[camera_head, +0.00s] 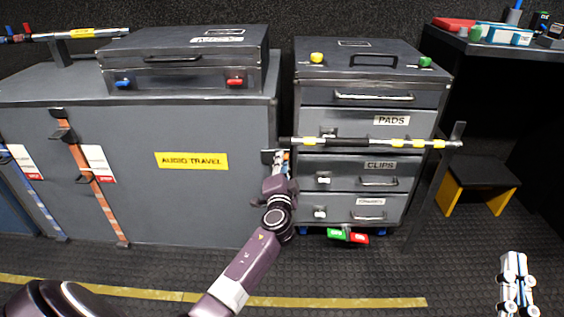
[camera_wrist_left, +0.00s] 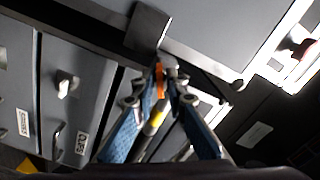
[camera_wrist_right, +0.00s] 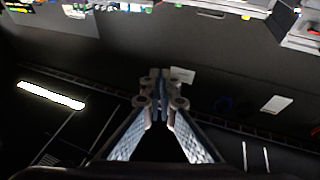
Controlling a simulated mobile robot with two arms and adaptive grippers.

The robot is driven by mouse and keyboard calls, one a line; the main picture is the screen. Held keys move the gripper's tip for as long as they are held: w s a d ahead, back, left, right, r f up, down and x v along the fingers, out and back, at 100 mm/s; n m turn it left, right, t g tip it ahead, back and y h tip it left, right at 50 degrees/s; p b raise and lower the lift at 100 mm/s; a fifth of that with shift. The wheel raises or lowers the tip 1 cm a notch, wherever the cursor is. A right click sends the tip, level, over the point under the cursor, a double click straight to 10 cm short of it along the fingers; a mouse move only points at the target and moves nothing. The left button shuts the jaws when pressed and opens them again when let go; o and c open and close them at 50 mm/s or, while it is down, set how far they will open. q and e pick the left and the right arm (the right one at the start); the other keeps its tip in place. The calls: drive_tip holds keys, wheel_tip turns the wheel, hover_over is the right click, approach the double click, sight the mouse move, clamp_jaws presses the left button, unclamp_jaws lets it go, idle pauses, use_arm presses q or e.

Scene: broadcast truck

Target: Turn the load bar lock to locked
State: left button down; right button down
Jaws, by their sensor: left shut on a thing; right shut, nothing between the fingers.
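The load bar (camera_head: 400,143), marked in yellow and white, runs level across the front of the drawer unit, with a dark bracket at each end. The load bar lock (camera_head: 286,156) shows as a small orange piece by the left end of the bar. My left gripper (camera_head: 280,158) is shut on this orange piece, which also shows between the fingers in the left wrist view (camera_wrist_left: 160,82). The fingers hide part of the lock, so its setting is unclear. My right gripper (camera_head: 516,300) is shut and empty at the lower right, over the floor.
The drawer unit (camera_head: 320,165) stands behind the bar. A grey travel case (camera_head: 190,200) stands to its left, with a smaller case (camera_head: 185,60) on top. A black stool (camera_head: 480,172) is at the right.

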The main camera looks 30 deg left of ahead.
use_arm(q)
drive_tip(key=shift+f+m+p, duration=0.1)
drive_tip(key=shift+m+p, duration=0.8)
drive_tip(key=shift+m, duration=2.1)
use_arm(e)
wheel_tip(320, 180, down, 10)
drive_tip(key=d+g+h, duration=0.1)
drive_tip(key=g, duration=0.4)
drive_tip(key=shift+w+f+h, duration=0.15)
drive_tip(key=shift+w+h, duration=0.2)
drive_tip(key=shift+h, duration=0.05)
drive_tip(key=shift+d, duration=0.1)
use_arm(q)
drive_tip(key=c, duration=2.1)
unclamp_jaws()
drive_tip(key=v, duration=1.2)
drive_tip(key=shift+s, duration=0.1)
